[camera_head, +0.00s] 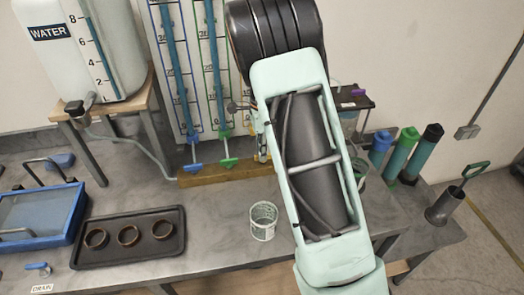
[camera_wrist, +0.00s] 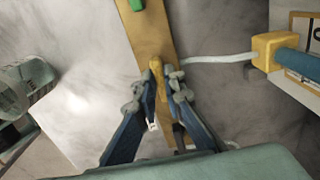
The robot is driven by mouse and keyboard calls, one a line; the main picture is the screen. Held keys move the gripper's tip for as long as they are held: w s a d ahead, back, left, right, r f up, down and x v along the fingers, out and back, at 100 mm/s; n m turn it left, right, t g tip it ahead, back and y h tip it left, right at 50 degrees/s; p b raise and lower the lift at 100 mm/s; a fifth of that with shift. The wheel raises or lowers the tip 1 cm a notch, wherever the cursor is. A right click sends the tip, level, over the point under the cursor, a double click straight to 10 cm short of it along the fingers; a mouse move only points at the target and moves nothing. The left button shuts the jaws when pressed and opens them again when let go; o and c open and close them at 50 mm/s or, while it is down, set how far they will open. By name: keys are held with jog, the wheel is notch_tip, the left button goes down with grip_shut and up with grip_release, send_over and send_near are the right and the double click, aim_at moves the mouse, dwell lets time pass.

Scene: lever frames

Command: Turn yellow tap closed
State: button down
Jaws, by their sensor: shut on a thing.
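The yellow tap (camera_wrist: 156,65) shows in the wrist view on the wooden strip (camera_wrist: 148,35). My gripper (camera_wrist: 161,84) has its two fingers closed in around the tap's handle, one on each side. The fingers hide part of the tap, so I cannot tell its exact turn angle. In the head view my arm covers the yellow tap and the gripper. The blue tap (camera_head: 194,167) and the green tap (camera_head: 229,162) stand to the left of my arm, at the foot of their tubes. The green tap's edge also shows at the top of the wrist view (camera_wrist: 137,4).
A dark tray (camera_head: 128,255) with three rings lies at left. The water tank (camera_head: 82,45) stands behind it. Capped tubes (camera_head: 405,148) stand right of my arm. The bench between tray and cup is clear.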

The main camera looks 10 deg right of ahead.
jog(key=c, duration=2)
grip_release()
notch_tip(320, 180, up, 12)
jog(key=shift+r, duration=0.1)
